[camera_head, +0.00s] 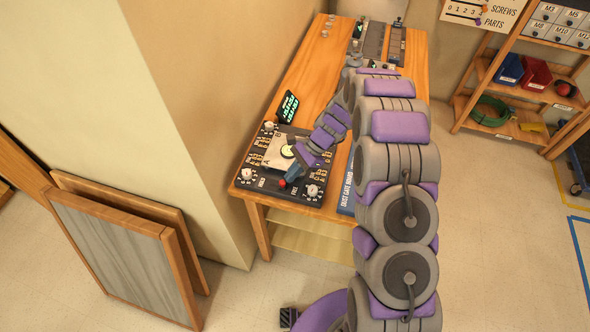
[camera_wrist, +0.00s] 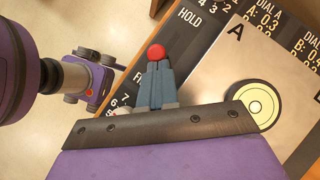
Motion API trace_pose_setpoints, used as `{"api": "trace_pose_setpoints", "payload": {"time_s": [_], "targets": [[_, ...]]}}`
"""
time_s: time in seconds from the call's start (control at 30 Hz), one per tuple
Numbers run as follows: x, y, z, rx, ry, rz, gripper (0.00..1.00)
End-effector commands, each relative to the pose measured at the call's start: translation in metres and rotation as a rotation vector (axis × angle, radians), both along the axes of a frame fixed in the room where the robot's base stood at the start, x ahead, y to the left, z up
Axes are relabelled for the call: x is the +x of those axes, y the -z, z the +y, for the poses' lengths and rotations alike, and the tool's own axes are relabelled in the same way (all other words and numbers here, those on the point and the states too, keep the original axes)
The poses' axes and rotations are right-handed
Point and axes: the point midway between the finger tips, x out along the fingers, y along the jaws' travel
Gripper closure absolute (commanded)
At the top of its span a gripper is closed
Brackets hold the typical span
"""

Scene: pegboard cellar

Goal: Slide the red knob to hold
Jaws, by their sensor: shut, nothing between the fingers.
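The red knob (camera_head: 282,183) is a small red ball near the front edge of a dark control board (camera_head: 258,181) on the wooden table. In the wrist view the red knob (camera_wrist: 157,51) shows just beyond my fingertips, and the slot under it is hidden. My gripper (camera_head: 288,178) is shut, with its blue-grey fingers together and nothing between them. In the wrist view my gripper (camera_wrist: 158,68) has its tips at the knob; whether they touch it I cannot tell. The white HOLD label (camera_wrist: 190,18) is on the dark board, above and right of the knob in that view.
A light plate with a yellow-green round button (camera_wrist: 253,103) lies beside the fingers. Dials (camera_head: 312,190) sit at the board's corners. A small green-lit display (camera_head: 288,107) stands behind. A blue board (camera_head: 347,190) lies to the right. Framed panels (camera_head: 130,250) lean at left.

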Motion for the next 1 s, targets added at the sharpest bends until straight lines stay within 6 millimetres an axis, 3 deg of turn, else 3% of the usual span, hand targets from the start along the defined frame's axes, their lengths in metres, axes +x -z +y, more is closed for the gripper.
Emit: {"api": "trace_pose_setpoints", "payload": {"time_s": [0.27, 0.57, 1.0], "targets": [[0.001, -0.001, 0.003, 0.000, -0.001, 0.001, 1.00], [0.010, -0.001, 0.036, 0.000, -0.002, 0.004, 1.00], [0.011, -0.003, 0.034, 0.000, 0.000, 0.002, 1.00]]}}
